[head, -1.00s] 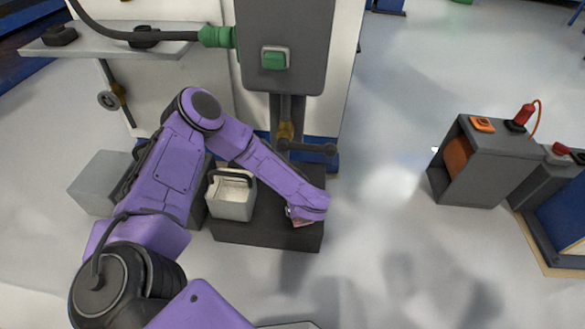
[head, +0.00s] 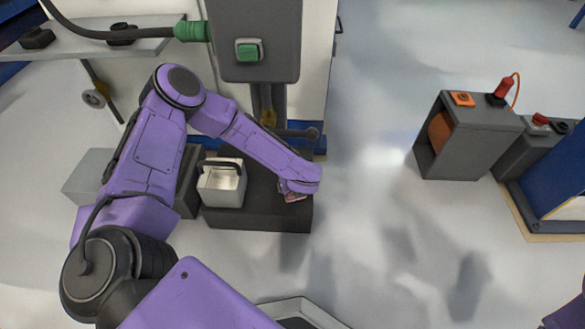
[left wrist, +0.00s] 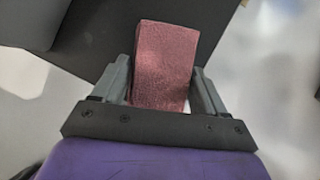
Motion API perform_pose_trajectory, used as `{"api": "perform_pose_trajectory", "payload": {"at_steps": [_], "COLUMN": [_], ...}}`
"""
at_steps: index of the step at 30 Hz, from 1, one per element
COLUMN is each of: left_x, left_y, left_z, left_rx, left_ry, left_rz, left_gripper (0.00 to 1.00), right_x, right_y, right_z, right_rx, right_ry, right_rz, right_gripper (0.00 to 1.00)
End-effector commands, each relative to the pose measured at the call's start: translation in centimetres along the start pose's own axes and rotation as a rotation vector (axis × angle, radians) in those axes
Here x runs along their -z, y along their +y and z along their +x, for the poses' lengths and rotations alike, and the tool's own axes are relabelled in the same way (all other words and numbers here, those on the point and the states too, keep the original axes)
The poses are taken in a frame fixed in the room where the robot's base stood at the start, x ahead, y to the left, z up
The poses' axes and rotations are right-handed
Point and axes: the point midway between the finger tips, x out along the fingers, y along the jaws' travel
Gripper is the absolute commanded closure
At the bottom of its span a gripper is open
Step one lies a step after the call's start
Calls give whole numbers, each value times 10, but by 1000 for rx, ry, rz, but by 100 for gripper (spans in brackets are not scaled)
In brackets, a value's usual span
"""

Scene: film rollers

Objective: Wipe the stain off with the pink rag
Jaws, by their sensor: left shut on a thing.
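The pink rag (left wrist: 164,62) is held between the two grey fingers of my left gripper (left wrist: 163,88) in the left wrist view. It sticks out past the fingertips. In the head view a small part of the rag (head: 294,196) shows below the end of my left arm, over the right part of a low dark block (head: 255,217). I cannot tell whether the rag touches the block. I cannot make out a stain in either view. My right gripper is not in view.
An open light grey container (head: 222,186) stands on the block, left of the rag. A grey machine with a green button (head: 249,51) rises behind. A grey cabinet (head: 478,145) stands at the right. The floor between block and cabinet is clear.

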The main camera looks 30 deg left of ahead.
Motion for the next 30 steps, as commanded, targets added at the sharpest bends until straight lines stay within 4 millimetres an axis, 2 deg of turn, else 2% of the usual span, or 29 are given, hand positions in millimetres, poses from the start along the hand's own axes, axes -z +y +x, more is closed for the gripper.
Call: {"api": "perform_pose_trajectory", "payload": {"at_steps": [1,8,16,30], "left_x": [3,1,-14,-16], "left_y": [0,0,0,3], "left_z": [5,2,-24,-25], "left_rx": [-1,0,0,-3], "left_ry": [0,0,1,1], "left_rz": [0,0,0,-5], "left_gripper": [61,61,61,61], "right_x": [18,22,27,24], "right_y": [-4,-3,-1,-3], "right_z": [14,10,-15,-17], "right_rx": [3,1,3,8], "right_ry": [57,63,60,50], "right_rz": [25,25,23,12], "right_gripper": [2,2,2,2]}}
